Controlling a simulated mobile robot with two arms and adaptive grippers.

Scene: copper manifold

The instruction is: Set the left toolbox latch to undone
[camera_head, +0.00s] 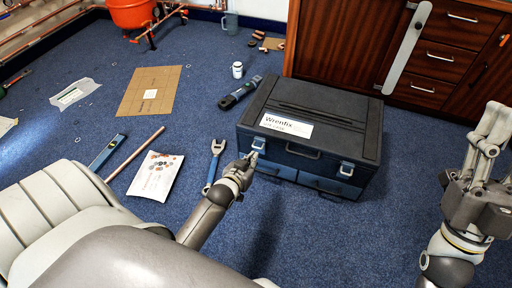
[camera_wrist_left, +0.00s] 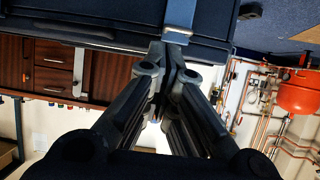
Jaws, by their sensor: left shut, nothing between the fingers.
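The dark toolbox (camera_head: 345,110) stands on the blue carpet with its lid closed and a white label on top. Its left latch (camera_head: 258,143) is a small grey-blue tab on the front; it also shows in the left wrist view (camera_wrist_left: 180,18). I cannot tell whether this latch is done up. The right latch (camera_head: 346,168) is on the same front face. My left gripper (camera_head: 252,157) is shut and empty, its tips at the lower end of the left latch, apparently touching or very close. My right gripper (camera_head: 494,112) is raised at the far right, away from the toolbox.
A wrench (camera_head: 215,160) and a picture sheet (camera_head: 155,174) lie left of my left gripper. A dark tool (camera_head: 239,92) and a white cup (camera_head: 237,70) are behind it. Wooden cabinets (camera_head: 345,40) stand close behind the toolbox.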

